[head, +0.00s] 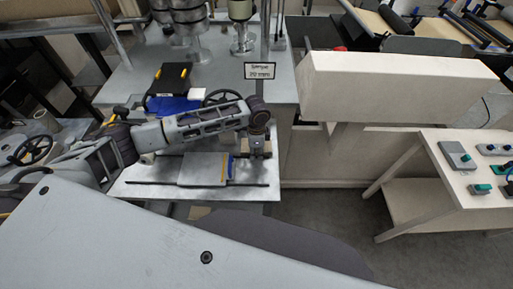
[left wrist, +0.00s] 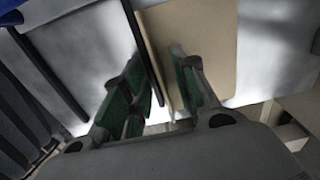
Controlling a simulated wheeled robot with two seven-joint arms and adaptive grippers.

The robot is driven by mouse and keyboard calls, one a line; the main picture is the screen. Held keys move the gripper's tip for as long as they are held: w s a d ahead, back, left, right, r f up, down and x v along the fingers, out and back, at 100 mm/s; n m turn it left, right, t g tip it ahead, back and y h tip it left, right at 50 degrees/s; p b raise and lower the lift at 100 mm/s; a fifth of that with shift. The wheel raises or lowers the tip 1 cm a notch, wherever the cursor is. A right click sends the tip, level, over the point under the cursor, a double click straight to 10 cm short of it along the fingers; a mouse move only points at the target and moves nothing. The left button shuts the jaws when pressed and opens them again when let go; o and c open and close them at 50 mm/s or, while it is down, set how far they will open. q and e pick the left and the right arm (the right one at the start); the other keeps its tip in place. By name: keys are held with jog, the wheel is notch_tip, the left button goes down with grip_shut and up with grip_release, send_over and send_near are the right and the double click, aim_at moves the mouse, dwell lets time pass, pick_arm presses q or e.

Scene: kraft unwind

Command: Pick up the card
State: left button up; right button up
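My left gripper (head: 258,148) points down over the right part of the grey metal table, and its arm reaches in from the left. In the left wrist view its green-padded fingers (left wrist: 160,95) stand apart, with nothing clearly held between them. A flat tan sheet (left wrist: 200,35), possibly the card, lies beyond the fingers, and the right finger covers part of it. I cannot tell whether they touch. In the head view a small white card-like sign (head: 260,71) with black lettering stands behind the gripper. My right gripper is not in view.
A black case (head: 170,78) and blue cloth (head: 173,105) lie behind the arm. A large beige housing (head: 395,88) and control desk (head: 470,150) stand to the right.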

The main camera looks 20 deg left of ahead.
pick_arm(q)
grip_shut()
jog(key=shift+r, duration=0.1)
notch_tip(320, 180, up, 10)
jog(key=b, duration=0.1)
dwell(0.9)
